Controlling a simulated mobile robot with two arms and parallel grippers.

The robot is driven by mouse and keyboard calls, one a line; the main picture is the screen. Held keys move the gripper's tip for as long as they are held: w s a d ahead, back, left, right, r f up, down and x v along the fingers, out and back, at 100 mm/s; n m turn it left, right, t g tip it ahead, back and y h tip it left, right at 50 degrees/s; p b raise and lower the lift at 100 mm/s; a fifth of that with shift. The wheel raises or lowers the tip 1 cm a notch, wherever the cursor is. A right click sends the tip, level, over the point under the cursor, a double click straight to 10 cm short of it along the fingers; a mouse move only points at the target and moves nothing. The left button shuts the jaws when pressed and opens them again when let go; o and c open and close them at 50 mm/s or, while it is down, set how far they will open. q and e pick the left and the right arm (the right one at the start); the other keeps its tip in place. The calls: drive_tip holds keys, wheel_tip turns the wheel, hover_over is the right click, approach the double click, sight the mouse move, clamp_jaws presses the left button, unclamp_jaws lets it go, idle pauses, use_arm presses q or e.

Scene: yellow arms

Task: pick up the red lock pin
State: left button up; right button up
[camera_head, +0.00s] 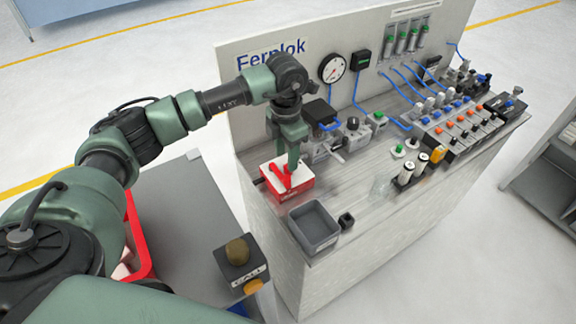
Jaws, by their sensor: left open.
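The red lock pin (283,177) looks like a small red piece on the white top of a red box (299,191), near the left end of the workbench top. My left gripper (292,166) comes down from above and is open. Its fingers are right over the box, close beside the red piece. They partly hide it, and I cannot tell whether they touch it. My right gripper is out of view.
A grey open bin (315,226) stands in front of the box, with a small black block (346,221) beside it. Behind are a gauge (332,68), valves and blue tubes on a back panel (237,88).

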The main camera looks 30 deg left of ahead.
use_arm(q)
drive_tip(key=f, duration=0.1)
drive_tip(key=f+p, duration=0.1)
drive_tip(key=shift+w+f, duration=0.2)
drive_tip(key=shift+f, duration=0.2)
drive_tip(key=shift+w+d+f+p, duration=0.15)
drive_tip(key=shift+f+p, duration=0.2)
drive_tip(key=shift+f, duration=0.55)
drive_tip(key=shift+c, duration=0.7)
clamp_jaws()
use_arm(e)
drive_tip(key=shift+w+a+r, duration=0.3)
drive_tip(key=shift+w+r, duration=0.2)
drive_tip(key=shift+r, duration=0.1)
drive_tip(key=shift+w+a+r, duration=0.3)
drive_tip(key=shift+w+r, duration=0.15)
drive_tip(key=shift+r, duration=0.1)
